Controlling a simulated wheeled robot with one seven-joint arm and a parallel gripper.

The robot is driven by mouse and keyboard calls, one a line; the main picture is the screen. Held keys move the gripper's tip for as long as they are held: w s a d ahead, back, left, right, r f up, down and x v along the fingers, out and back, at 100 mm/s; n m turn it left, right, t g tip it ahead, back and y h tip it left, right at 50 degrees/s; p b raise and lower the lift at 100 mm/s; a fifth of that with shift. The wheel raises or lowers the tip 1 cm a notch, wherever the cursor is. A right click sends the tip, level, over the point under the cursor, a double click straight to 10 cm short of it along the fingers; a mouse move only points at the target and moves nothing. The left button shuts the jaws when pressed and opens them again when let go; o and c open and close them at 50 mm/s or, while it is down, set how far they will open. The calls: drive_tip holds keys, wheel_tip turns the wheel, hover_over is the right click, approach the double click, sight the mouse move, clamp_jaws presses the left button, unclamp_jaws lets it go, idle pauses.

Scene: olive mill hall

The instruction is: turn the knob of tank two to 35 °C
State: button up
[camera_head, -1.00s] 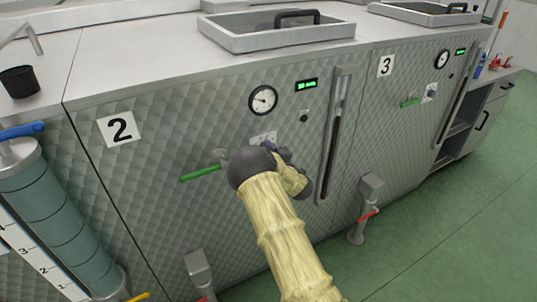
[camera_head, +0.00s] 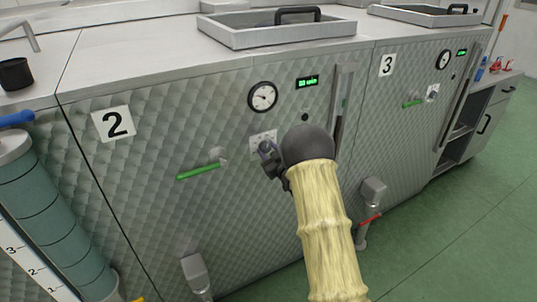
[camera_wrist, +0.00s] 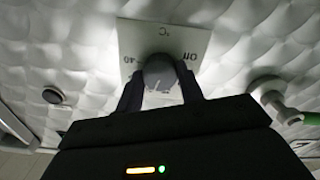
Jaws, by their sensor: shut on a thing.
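Tank two (camera_head: 130,185) has a quilted steel front with a white "2" label (camera_head: 114,124). Its white dial plate (camera_head: 262,137) sits below the round gauge; in the wrist view the plate (camera_wrist: 130,35) shows "°C", "Off" and "40". The round grey knob (camera_wrist: 160,70) stands in front of the plate, between my two dark fingers. My gripper (camera_wrist: 160,90) is shut on the knob. In the head view my gripper (camera_head: 267,151) is at the plate's lower edge and hides the knob. I cannot read which temperature the knob points to.
A green-handled valve (camera_head: 199,171) sticks out just left of the plate; it is close at right in the wrist view (camera_wrist: 285,108). The round gauge (camera_head: 263,97) and a green display (camera_head: 307,82) are above. A drain pipe with a red handle (camera_head: 371,205) stands at lower right.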

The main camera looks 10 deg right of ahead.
drive_tip(key=m, duration=0.3)
drive_tip(key=m+b, duration=0.1)
drive_tip(key=shift+s+d+f+m, duration=0.1)
drive_tip(key=shift+f+m, duration=0.2)
drive_tip(key=shift+m, duration=0.1)
drive_tip(key=m, duration=0.4)
drive_tip(key=shift+f, duration=0.1)
drive_tip(key=o, duration=1)
drive_tip(key=shift+r, duration=0.25)
drive_tip(key=shift+s, duration=0.1)
